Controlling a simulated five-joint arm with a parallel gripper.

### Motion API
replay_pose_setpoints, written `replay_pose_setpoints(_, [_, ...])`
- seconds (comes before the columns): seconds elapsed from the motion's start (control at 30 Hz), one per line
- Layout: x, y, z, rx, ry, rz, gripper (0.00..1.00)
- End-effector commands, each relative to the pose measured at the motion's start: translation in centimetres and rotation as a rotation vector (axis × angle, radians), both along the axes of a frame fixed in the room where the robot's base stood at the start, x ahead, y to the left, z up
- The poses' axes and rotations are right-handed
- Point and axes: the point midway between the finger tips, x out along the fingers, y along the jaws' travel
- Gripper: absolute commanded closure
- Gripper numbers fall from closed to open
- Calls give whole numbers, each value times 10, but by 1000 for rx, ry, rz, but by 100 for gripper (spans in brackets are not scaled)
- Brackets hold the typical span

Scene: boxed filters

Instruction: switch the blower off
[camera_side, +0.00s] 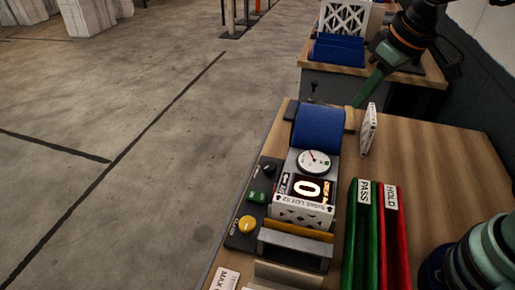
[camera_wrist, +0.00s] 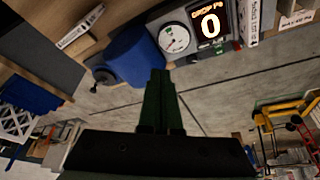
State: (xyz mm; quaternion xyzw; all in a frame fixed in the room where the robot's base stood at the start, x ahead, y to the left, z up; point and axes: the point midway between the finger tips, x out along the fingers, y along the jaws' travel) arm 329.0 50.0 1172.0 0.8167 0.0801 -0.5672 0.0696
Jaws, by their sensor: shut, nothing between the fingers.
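My gripper (camera_side: 360,99) is shut and empty, above the far end of the bench, past the blue hood (camera_side: 318,128). Its closed fingers show in the wrist view (camera_wrist: 160,74), with the blue hood (camera_wrist: 136,54) behind them. A small dark lever (camera_side: 314,90) stands behind the hood; it also shows in the wrist view (camera_wrist: 103,76), left of my fingers and apart from them. The round gauge (camera_side: 314,162) has a red needle. The display (camera_side: 307,190) reads 0. A black panel carries a black knob (camera_side: 268,170), a green switch (camera_side: 257,197) and a yellow button (camera_side: 247,225). I cannot tell which control is the blower's.
A labelled filter (camera_side: 302,213) sits in the station by the display. A green PASS rack (camera_side: 361,235) and red HOLD rack (camera_side: 393,235) stand to its right. A second table (camera_side: 420,95) holds a blue rack (camera_side: 338,50).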

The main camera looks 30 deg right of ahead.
Motion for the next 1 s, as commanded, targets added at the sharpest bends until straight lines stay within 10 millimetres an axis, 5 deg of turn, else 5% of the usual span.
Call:
replay_pose_setpoints(0.2, [-31,-37,9,27,-97,-150,100])
replay_pose_setpoints(0.4, [-43,-49,9,37,-133,-207,100])
replay_pose_setpoints(0.77, [-43,-49,9,37,-133,-208,100])
replay_pose_setpoints(1.0, [-28,-32,15,26,-83,-133,100])
